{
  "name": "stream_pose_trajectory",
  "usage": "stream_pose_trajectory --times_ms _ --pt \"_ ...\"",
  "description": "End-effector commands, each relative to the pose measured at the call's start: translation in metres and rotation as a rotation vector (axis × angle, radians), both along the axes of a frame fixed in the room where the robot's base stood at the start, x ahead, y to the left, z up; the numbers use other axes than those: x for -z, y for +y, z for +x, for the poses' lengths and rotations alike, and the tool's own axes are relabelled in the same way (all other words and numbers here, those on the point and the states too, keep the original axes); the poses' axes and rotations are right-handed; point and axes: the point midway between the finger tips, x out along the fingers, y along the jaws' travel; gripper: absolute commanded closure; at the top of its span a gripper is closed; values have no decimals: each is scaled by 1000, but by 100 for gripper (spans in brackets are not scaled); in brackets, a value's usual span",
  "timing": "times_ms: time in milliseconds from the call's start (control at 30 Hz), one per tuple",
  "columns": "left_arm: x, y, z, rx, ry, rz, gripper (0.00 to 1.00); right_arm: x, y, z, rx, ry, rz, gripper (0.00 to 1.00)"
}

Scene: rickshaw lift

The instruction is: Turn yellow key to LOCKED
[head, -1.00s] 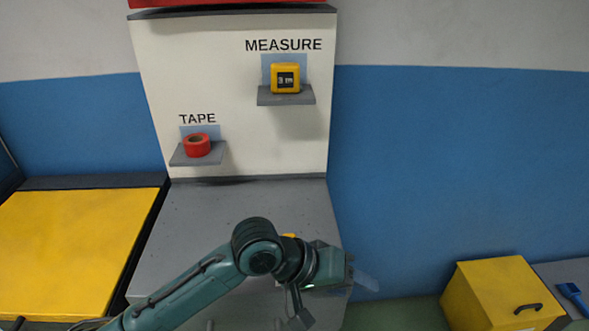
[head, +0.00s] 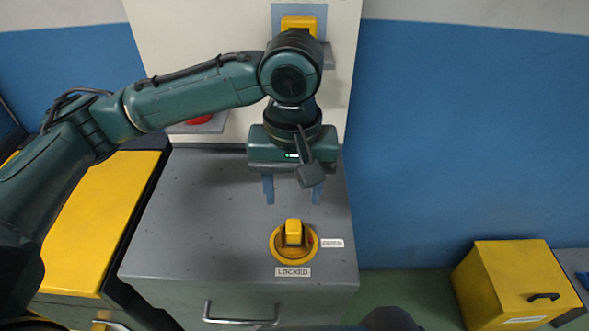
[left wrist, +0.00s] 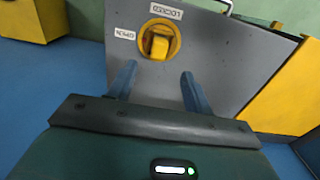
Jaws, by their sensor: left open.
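The yellow key (head: 293,233) stands up from a round yellow dial on the grey cabinet top (head: 190,225). A LOCKED label (head: 293,272) lies on the near side of the dial, and a second small label (head: 332,243) lies to its right. My left gripper (head: 292,190) is open and empty, pointing down above and behind the key, apart from it. In the left wrist view the key (left wrist: 158,46) shows beyond and between the two blue fingers (left wrist: 158,88). My right gripper is not in view.
A white panel with shelves rises behind the cabinet; a red tape roll (head: 200,119) is partly hidden by my arm. A yellow-topped cabinet (head: 85,240) stands left. A yellow box (head: 515,285) stands at the right. A handle (head: 240,318) is on the cabinet front.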

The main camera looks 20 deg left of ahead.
Motion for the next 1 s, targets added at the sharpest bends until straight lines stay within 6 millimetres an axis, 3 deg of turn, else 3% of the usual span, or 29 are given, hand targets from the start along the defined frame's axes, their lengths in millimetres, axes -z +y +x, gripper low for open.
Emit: stream_pose_trajectory --times_ms 200,433,633,900,1000 --pt "46 0 -1 2 2 0 49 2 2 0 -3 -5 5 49" --pt "80 0 0 2 1 0 49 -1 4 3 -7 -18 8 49" --pt "92 0 0 3 -2 -2 49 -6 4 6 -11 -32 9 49" --pt "92 0 0 3 -2 -2 49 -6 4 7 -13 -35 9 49" --pt "92 0 0 3 -2 -2 56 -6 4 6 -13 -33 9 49"
